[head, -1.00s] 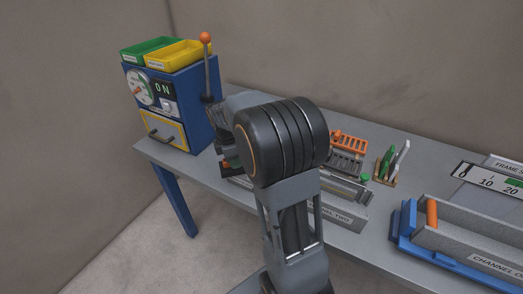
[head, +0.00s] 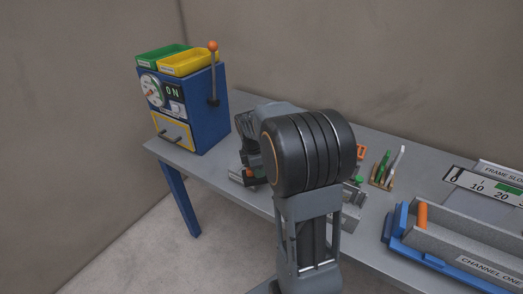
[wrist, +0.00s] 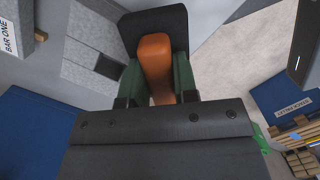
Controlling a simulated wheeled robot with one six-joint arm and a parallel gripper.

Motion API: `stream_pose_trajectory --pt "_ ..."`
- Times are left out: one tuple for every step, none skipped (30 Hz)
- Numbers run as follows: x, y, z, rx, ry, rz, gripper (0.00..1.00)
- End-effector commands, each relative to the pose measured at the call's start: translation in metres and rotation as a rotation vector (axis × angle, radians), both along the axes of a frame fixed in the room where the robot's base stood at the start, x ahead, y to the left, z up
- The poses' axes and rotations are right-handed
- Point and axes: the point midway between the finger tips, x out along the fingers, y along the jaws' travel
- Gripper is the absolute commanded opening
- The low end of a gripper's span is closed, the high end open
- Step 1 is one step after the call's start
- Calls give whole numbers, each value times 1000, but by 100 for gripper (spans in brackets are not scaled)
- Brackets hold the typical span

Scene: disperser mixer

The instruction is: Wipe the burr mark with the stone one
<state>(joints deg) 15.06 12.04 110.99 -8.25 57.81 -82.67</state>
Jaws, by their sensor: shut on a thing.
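My gripper (wrist: 157,88) is shut on the orange handle (wrist: 154,58) of a tool in the wrist view. A dark, flat block (wrist: 135,28) is at the handle's far end; I cannot tell if it is stone. In the head view my gripper (head: 250,165) is low over the bench's left part, largely behind my arm. A bit of orange shows by it. A grey bar labelled BAR ONE (wrist: 12,35) is at the upper left of the wrist view. I cannot make out a burr mark in either view.
The blue mixer cabinet (head: 207,110) with an upright orange-knobbed lever (head: 213,75) stands at the bench's left end. Channel one (head: 470,240) in its blue holder is at the right, with an orange cylinder (head: 421,216). A pen stand (head: 382,183) is behind. My arm hides the middle.

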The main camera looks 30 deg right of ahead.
Motion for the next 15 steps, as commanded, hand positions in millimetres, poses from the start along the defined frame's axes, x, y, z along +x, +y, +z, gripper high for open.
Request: stream_pose_trajectory --pt "1 1 17 -2 -6 2 0" --pt "1 1 25 -1 -8 2 0" --pt "1 1 30 0 -5 3 0" --pt "1 1 31 0 -3 2 0" --pt "1 1 34 0 -3 2 0" --pt "1 1 38 0 -3 2 0" --pt "1 1 40 0 -4 2 0" --pt "1 1 43 0 -4 3 0" --pt "1 1 47 0 -4 3 0" --pt "1 2 49 0 -4 3 0" --pt "1 2 52 0 -4 4 0" --pt "1 2 56 0 -4 6 0" --pt "1 3 58 0 -4 6 0" --pt "1 3 61 0 -4 7 0" --pt "2 4 65 0 -4 8 0"
